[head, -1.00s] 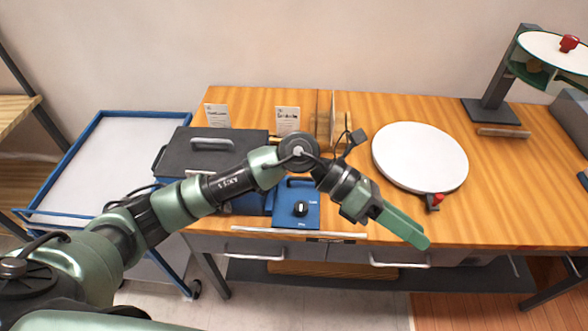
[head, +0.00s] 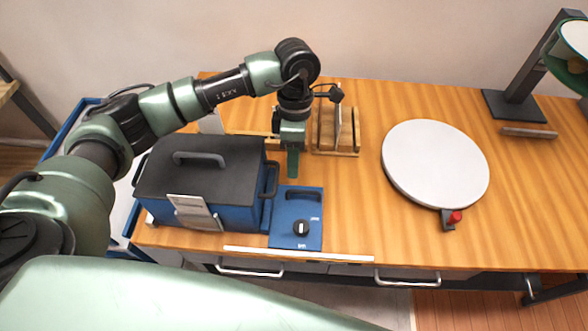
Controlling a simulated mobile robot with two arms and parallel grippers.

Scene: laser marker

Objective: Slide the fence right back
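No part in view stands out clearly as the fence. The laser marker seems to be the blue box (head: 240,208) with a black handled lid (head: 215,165), lid down, so its inside is hidden. My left gripper (head: 292,175) points down just behind the panel, to the right of the lid, holding nothing that I can see. Its fingers show edge-on, so their gap is hidden. My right gripper is not in view.
A wooden rack (head: 354,152) with upright pieces stands right of the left gripper. A round white disc (head: 435,165) with a red-knobbed clamp (head: 453,218) lies further right. A pale strip (head: 298,255) runs along the table's front edge. Bare wood lies between rack and disc.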

